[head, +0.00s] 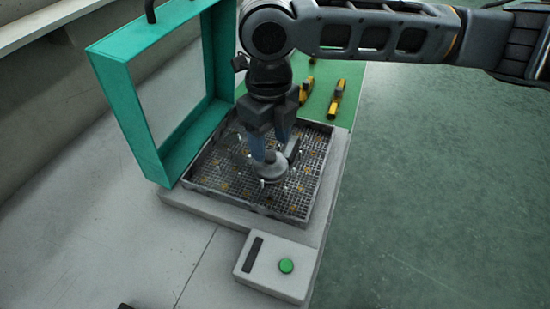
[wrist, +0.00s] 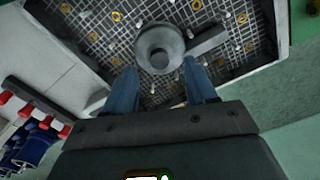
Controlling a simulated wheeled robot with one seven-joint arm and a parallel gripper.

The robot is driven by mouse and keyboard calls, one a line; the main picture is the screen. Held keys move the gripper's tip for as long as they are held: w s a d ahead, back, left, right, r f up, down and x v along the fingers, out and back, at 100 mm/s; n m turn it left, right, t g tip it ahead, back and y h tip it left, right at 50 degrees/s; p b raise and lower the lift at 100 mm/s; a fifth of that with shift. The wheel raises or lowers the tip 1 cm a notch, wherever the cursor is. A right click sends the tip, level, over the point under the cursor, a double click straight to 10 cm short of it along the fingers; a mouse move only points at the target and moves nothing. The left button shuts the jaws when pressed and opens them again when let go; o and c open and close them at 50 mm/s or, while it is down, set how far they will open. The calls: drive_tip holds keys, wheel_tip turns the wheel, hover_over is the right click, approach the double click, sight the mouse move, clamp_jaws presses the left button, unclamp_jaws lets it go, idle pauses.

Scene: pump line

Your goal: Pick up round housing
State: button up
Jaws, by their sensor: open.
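The round housing (head: 270,168) is a grey disc-shaped part with a raised round middle, and it sits on the dark grid of a shallow tray (head: 205,193). It also shows in the wrist view (wrist: 159,48), just beyond the fingertips. My gripper (head: 270,150) points down over the housing, with its blue fingers close above it in the head view. In the wrist view the two blue fingers (wrist: 163,82) are apart with nothing between them. Part of the housing is hidden behind the fingers in the head view. I cannot tell whether they touch it.
A dark bar-shaped part (head: 292,148) lies beside the housing. Small pegs and yellow rings dot the grid. A teal framed lid (head: 130,120) stands open at the left. A box with a green button (head: 286,265) is in front. Yellow-black parts (head: 336,99) lie on a green mat behind.

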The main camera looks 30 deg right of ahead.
sight(270, 155)
drive_tip(key=shift+f, duration=1.55)
clamp_jaws()
